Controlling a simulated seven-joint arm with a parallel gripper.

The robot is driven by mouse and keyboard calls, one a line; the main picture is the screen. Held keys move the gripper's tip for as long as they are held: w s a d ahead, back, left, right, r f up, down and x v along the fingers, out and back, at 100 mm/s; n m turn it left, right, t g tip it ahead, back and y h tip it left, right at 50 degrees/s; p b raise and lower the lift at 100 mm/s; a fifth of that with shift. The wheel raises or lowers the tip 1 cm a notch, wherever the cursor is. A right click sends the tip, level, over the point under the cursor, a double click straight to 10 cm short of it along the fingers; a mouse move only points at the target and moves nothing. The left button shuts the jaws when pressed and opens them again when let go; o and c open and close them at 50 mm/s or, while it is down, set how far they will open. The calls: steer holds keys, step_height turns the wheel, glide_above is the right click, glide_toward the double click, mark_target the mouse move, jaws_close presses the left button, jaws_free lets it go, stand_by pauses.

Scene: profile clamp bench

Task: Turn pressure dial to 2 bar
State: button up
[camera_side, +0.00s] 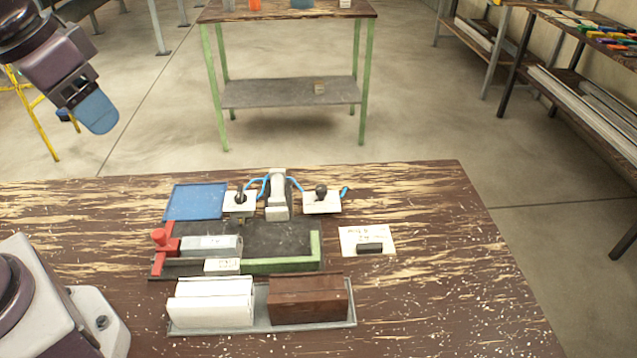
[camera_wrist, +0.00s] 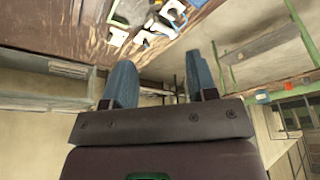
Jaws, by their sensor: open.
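Two white plates with dark controls stand at the back of the clamp fixture. The right plate (camera_side: 322,205) carries a rounded dark knob (camera_side: 321,191), which looks like the pressure dial. Its markings and setting are too small to read. The left plate (camera_side: 238,209) carries a thin dark lever (camera_side: 241,196). A pale upright cylinder (camera_side: 278,193) stands between them, with blue hoses. My gripper (camera_side: 97,112) is high at the upper left, far from the dial. In the wrist view my gripper (camera_wrist: 160,85) has its blue fingers apart, with nothing between them.
A blue tray (camera_side: 195,202), a red clamp handle (camera_side: 161,240), and a green stop rail (camera_side: 282,264) are at the fixture. White and brown blocks sit in a grey tray (camera_side: 262,324) in front. The bench's right side is clear.

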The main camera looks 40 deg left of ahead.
steer(key=w+d+f+m+g+h, duration=0.1)
steer(key=w+f, duration=0.2)
steer(key=w, duration=0.2)
steer(key=w+f+m+g, duration=0.1)
steer(key=w+f, duration=0.2)
steer(key=w, duration=0.3)
steer(key=m+h, duration=0.3)
steer(key=m, duration=0.7)
glide_toward(320, 188)
steer(key=shift+t, duration=0.3)
steer(key=x, duration=0.8)
steer(key=shift+s+d+f, duration=0.1)
steer(key=shift+s+f, duration=0.05)
steer(key=shift+f, duration=0.25)
steer(key=c, duration=0.9)
